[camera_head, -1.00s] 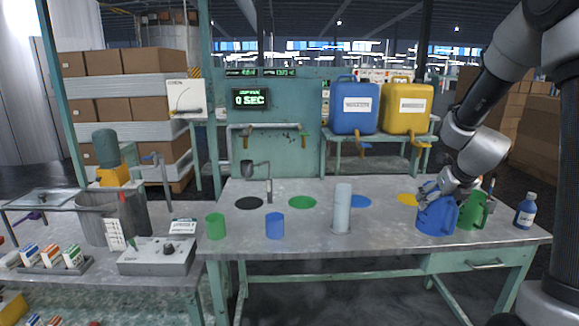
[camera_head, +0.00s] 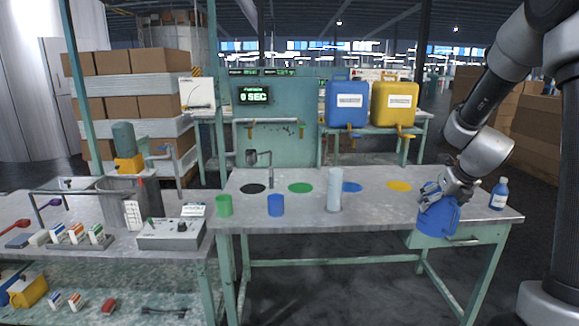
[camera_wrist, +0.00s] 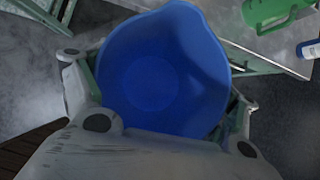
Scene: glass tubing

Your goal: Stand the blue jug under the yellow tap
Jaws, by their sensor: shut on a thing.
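The blue jug (camera_head: 438,218) is held by my gripper (camera_head: 443,192) at the right end of the bench, in front of its front edge and drawer. The wrist view looks down into the jug (camera_wrist: 160,75), with the gripper's fingers at its sides. The jug looks empty and roughly upright. The yellow tap (camera_head: 404,133) juts from the bottom of the yellow container (camera_head: 394,104) on the back shelf, left of and higher than the jug. A yellow disc (camera_head: 399,186) lies on the bench below the tap.
A green jug (camera_wrist: 272,12) stands on the bench in the wrist view; my gripper hides it in the head view. A blue-labelled bottle (camera_head: 499,194) stands near the right edge. A pale cylinder (camera_head: 334,190), blue cup (camera_head: 275,205) and green cup (camera_head: 224,205) stand further left.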

